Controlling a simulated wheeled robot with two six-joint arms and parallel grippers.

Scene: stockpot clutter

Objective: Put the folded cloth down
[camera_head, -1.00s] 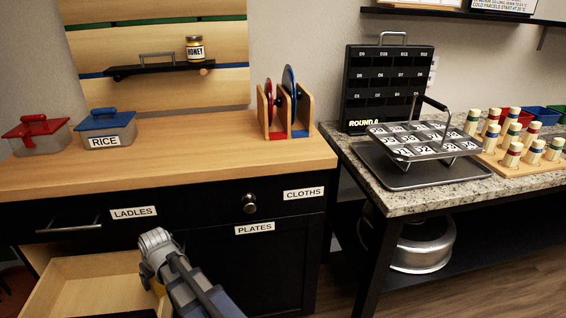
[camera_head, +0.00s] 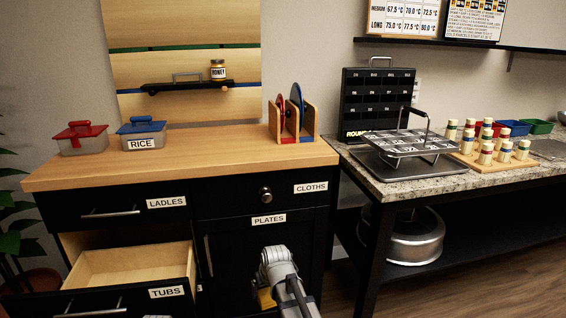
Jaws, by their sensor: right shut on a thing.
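My right gripper (camera_head: 276,268) is low in the head view, in front of the dark cabinet door labelled PLATES. It is shut, and a small yellow patch (camera_head: 265,298) shows just below it, which looks like the folded cloth; most of it is hidden behind the gripper and arm. My left gripper is not in view. The closed drawer labelled CLOTHS (camera_head: 310,187) is above and to the right of my right gripper. The drawer labelled TUBS (camera_head: 135,268) is open at the lower left, and its visible inside is bare.
The wooden counter (camera_head: 200,166) has a wide clear front. Red-lidded (camera_head: 82,140) and blue-lidded (camera_head: 142,134) boxes stand at its left, a plate rack (camera_head: 292,122) at its right. A pot (camera_head: 412,238) is below.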

